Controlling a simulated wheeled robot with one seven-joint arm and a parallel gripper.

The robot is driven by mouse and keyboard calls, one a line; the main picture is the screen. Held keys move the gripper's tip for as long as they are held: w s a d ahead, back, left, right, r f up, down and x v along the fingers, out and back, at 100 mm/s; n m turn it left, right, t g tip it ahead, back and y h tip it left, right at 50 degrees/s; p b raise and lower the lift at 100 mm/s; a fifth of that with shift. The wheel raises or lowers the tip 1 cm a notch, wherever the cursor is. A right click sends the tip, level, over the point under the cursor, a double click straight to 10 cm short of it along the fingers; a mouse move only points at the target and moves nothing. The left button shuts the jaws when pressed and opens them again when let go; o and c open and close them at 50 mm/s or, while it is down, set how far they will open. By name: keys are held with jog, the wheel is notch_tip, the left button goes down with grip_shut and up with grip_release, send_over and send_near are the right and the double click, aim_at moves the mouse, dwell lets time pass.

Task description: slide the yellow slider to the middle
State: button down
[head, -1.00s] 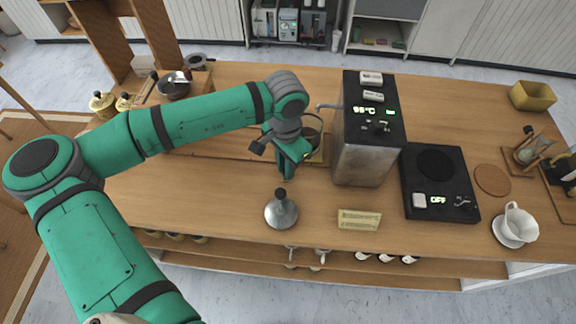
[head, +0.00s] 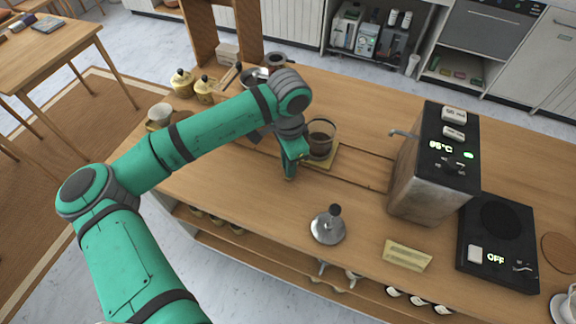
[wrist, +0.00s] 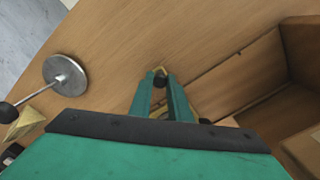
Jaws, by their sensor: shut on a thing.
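The yellow slider (head: 331,158) is a flat yellow plate in a groove in the wooden counter. It carries a glass vessel with dark contents (head: 320,138). My gripper (head: 290,176) points down at the near left side of the plate, partly hiding it. In the wrist view, my gripper's fingers (wrist: 162,84) are closed around a small black knob (wrist: 160,74), with bits of yellow slider (wrist: 162,68) showing beside them. The slider stands left of the boiler's spout, with bare groove to its right.
A metal tamper-like tool (head: 328,226) and a yellow sign (head: 407,255) stand near the front edge. Yellow jars (head: 182,83) stand at the back left.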

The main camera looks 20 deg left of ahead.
jog(key=shift+a, duration=0.1)
jog(key=c, duration=1.7)
grip_release()
jog(key=shift+o, duration=0.2)
notch_tip(320, 180, up, 11)
jog(key=shift+w+f, duration=0.1)
